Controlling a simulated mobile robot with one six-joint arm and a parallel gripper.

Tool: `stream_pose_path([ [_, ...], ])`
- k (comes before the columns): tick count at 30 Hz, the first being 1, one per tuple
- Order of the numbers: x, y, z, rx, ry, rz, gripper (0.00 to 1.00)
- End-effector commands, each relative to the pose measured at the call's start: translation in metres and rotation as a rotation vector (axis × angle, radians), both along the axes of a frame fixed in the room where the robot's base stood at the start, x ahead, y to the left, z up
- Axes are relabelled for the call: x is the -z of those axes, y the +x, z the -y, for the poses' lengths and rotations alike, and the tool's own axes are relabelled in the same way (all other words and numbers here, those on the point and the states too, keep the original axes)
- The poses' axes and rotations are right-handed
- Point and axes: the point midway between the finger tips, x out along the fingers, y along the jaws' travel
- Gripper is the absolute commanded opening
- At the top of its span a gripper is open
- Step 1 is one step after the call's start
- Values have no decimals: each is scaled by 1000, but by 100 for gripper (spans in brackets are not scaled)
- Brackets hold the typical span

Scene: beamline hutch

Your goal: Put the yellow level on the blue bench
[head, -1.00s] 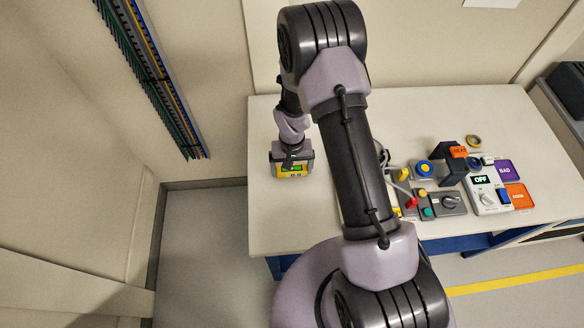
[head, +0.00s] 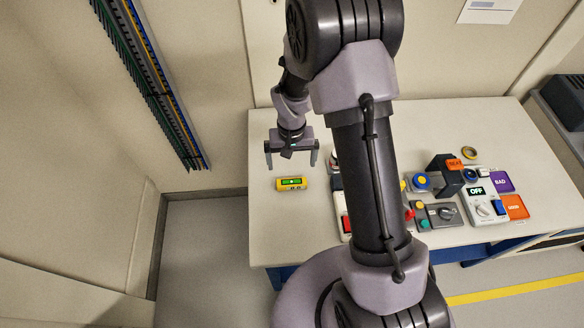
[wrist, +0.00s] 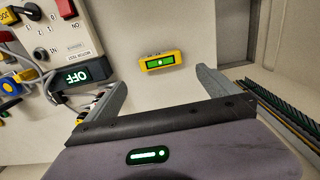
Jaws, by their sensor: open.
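The yellow level (head: 291,184) lies flat on the white top of the blue-framed bench (head: 268,226), near its left end. Its green window faces up. My gripper (head: 292,161) is open and empty, raised above the bench top and behind the level in the head view. In the wrist view the level (wrist: 161,61) shows beyond the two open fingers (wrist: 158,88), apart from both. The blue frame (head: 285,273) of the bench shows only in small parts under the top.
Right of the level, partly behind my arm, stands a control box with a red switch (head: 346,224). Farther right are an OFF-display box (head: 484,205), purple BAD (head: 501,181) and orange (head: 515,206) pads, and a tape roll (head: 469,153). The bench top around the level is clear.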

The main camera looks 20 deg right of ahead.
Motion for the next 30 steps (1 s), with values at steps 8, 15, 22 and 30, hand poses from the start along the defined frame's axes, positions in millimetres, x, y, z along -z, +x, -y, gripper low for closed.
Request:
stream_pose_path([
  [8, -178, -38, -10, 88, 55, 195, 100],
  [15, -291, -153, -29, 162, 164, 410, 100],
  [22, -306, -202, -39, 178, 218, 494, 100],
  [30, -306, -203, -39, 179, 220, 495, 100],
])
